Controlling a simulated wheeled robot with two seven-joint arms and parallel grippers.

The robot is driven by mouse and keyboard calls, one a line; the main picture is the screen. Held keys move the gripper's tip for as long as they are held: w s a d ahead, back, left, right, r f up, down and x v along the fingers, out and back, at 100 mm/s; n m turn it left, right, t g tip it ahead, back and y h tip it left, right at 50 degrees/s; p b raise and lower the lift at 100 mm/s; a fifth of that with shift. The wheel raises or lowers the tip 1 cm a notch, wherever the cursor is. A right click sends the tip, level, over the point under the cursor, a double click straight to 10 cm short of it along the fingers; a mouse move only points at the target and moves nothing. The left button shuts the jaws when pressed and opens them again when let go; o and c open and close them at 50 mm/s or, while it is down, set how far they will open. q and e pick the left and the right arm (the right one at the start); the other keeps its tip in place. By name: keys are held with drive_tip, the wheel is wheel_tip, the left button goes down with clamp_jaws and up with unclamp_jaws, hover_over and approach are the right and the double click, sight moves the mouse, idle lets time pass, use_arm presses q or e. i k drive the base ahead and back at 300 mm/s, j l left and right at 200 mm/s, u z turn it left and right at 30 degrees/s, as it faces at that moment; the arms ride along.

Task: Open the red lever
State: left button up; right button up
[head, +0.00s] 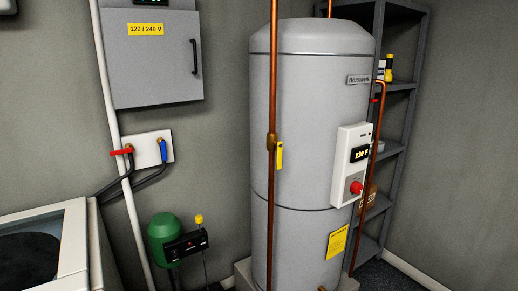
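The red lever (121,152) is a short bar on a brass valve at the left of a white wall plate (150,150). It lies nearly level, pointing left and across the white pipe. A blue lever (163,151) on the same plate hangs straight down. Dark hoses run from both valves down to the left. Neither of my grippers shows in the head view.
A washer-like appliance (72,238) stands below the plate at the left. A white pipe (107,88) runs beside the plate. A green tank (165,232), a large grey water heater (305,110) and copper pipes stand to the right. A grey electrical box (150,75) hangs above.

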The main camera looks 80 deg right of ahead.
sight(131, 150)
drive_tip(key=z, duration=3.45)
drive_tip(key=u, duration=0.85)
drive_tip(key=i+u, duration=0.25)
drive_tip(key=u, duration=0.2)
drive_tip(key=i+u, duration=0.25)
drive_tip(key=u, duration=0.15)
